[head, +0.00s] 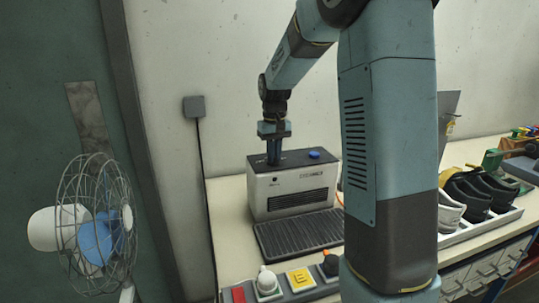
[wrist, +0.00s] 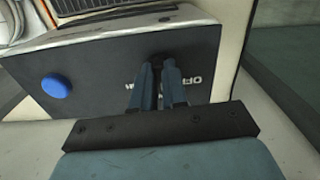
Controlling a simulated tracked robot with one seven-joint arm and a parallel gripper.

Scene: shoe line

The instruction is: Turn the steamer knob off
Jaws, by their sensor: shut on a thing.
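The steamer (head: 292,190) is a pale box with a dark top and a vent grille, standing on the workbench against the wall. In the wrist view its dark top (wrist: 100,75) fills the upper middle, with "OFF" lettering beside my fingers. My gripper (head: 273,160) points down onto the left part of this top. Its fingertips (wrist: 163,66) are close together on a small dark knob (wrist: 155,60), mostly hidden by the fingers. The knob's exact setting cannot be read. A blue round cap (head: 314,154) sits on the right of the top; it also shows in the wrist view (wrist: 56,87).
A ribbed dark mat (head: 298,233) lies before the steamer. A control strip with a yellow button (head: 300,279) runs along the bench front. Shoes (head: 474,195) stand in a tray at the right. A caged fan (head: 97,222) stands at the left.

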